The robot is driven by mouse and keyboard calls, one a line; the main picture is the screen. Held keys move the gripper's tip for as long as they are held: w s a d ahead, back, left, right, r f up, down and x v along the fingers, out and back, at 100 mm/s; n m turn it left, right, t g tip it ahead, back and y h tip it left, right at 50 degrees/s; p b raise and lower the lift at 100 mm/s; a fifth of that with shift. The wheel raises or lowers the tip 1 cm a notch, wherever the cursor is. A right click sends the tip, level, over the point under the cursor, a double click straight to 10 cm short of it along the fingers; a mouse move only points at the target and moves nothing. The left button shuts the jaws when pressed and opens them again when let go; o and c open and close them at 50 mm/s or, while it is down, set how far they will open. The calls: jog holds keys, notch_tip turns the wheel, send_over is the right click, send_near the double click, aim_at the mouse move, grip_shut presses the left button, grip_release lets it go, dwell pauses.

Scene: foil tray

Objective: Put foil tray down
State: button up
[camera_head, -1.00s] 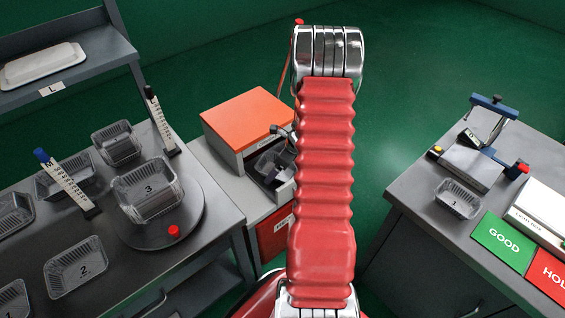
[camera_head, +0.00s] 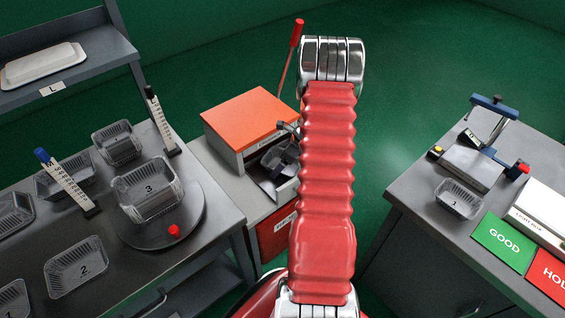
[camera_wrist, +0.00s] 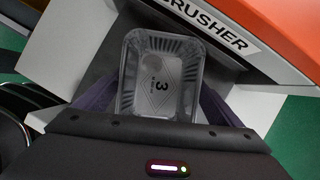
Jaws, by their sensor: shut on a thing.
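The foil tray (camera_wrist: 160,84), a clear ribbed tray marked 3, is between the two dark fingers of my gripper (camera_wrist: 157,100) in the wrist view. My gripper is shut on it. The tray is at the open front bay of the crusher (camera_wrist: 90,50). In the head view the held tray (camera_head: 278,157) shows small and partly hidden at the crusher's mouth (camera_head: 258,150). I cannot tell whether its base touches the bay floor.
The crusher has an orange top (camera_head: 246,117). A grey bench at left holds several clear trays and a turntable (camera_head: 190,225) with another tray marked 3 (camera_head: 150,190). The right bench carries a tray marked 1 (camera_head: 459,199), a clamp device and a green GOOD card (camera_head: 502,242).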

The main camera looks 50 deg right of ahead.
jog(key=o, duration=0.9)
jog(key=shift+f, duration=0.1)
jog(key=v, duration=1.2)
